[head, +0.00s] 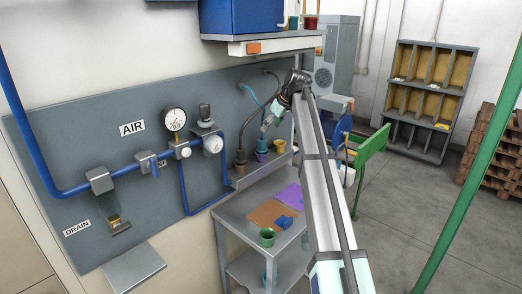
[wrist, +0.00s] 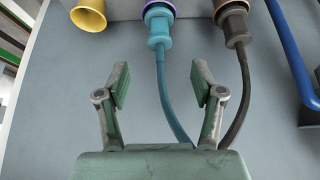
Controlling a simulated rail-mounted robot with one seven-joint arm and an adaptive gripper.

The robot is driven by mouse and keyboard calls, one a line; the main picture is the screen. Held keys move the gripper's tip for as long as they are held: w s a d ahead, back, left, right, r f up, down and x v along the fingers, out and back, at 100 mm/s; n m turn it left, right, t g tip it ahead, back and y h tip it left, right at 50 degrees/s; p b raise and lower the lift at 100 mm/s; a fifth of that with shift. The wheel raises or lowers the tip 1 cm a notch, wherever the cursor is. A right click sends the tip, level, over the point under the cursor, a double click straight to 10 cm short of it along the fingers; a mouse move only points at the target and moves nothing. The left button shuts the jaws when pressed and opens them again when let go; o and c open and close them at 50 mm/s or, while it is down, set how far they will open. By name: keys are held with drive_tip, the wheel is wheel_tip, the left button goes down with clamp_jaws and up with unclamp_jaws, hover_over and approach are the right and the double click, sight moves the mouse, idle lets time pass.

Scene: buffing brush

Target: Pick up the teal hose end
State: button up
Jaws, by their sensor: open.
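The teal hose end (wrist: 158,24) sits in a purple-rimmed holder (wrist: 158,5) at the top of the wrist view. Its teal hose (wrist: 166,90) runs down the picture, between my fingers as seen there, then behind my gripper's body. My gripper (wrist: 160,84) is open with nothing held, its fingers apart from the hose end. In the head view my gripper (head: 268,122) is just above the purple holder (head: 262,156), close to the wall panel. The hose end is small and partly hard to make out there.
A dark brown hose end (wrist: 232,22) stands right beside the teal one in the wrist view, with a yellow cup (wrist: 88,16) on the other side. A blue pipe (wrist: 292,50) runs nearby. Below the holders is a grey cart (head: 242,212) with coloured mats and a green cup (head: 267,237).

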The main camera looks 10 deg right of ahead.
sight(263, 140)
drive_tip(key=p+x, duration=0.1)
drive_tip(key=x, duration=0.4)
drive_tip(key=shift+f, duration=0.1)
drive_tip(key=shift+p+x, duration=1.45)
drive_tip(key=shift+x, duration=1.2)
clamp_jaws()
